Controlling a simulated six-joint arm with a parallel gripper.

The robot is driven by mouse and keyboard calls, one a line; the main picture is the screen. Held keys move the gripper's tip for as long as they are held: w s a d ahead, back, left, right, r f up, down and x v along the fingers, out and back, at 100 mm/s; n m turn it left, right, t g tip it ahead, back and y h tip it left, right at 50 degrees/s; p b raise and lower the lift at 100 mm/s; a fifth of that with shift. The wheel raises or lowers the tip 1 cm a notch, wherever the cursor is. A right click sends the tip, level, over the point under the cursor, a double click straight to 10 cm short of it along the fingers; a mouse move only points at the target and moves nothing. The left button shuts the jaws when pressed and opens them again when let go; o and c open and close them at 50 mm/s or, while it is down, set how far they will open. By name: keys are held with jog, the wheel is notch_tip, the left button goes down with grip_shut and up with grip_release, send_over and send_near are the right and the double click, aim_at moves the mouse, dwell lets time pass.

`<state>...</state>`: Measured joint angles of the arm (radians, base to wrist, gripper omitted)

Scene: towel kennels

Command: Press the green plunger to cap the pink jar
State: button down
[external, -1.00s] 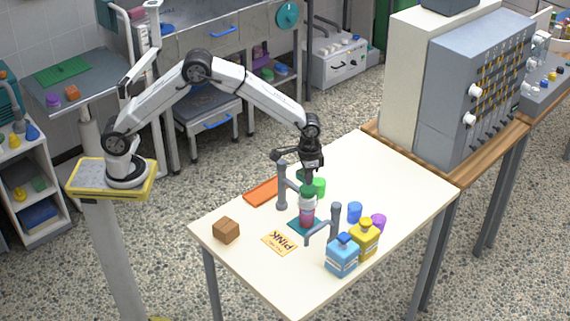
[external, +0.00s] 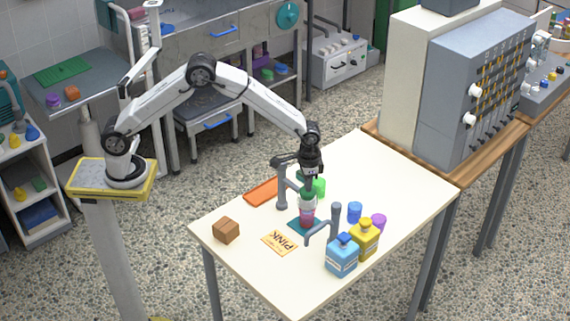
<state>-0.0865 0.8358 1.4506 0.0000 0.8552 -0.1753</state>
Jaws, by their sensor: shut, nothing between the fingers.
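The pink jar (external: 307,216) stands upright on a teal square pad (external: 294,223) near the middle of the white table. A pale ring or collar (external: 307,199) sits at its top. My gripper (external: 308,176) is shut and points down right above the jar. The green plunger is mostly hidden under my fingertips, and I cannot tell whether the cap is seated. A separate green cylinder (external: 319,187) stands just behind and to the right. A card reading PINK (external: 280,242) lies in front of the pad.
A grey post with an arm (external: 282,190) stands left of the jar, another (external: 335,220) right of it. A blue bottle (external: 342,257), yellow bottle (external: 364,240), blue cylinder (external: 354,212) and purple cylinder (external: 378,222) stand right. A brown block (external: 226,231) and orange tray (external: 262,192) lie left.

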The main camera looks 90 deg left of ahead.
jog(key=shift+f, duration=0.25)
jog(key=shift+r, duration=1.75)
jog(key=shift+r, duration=0.1)
notch_tip(320, 180, up, 6)
jog(key=shift+f, duration=0.1)
dwell(0.7)
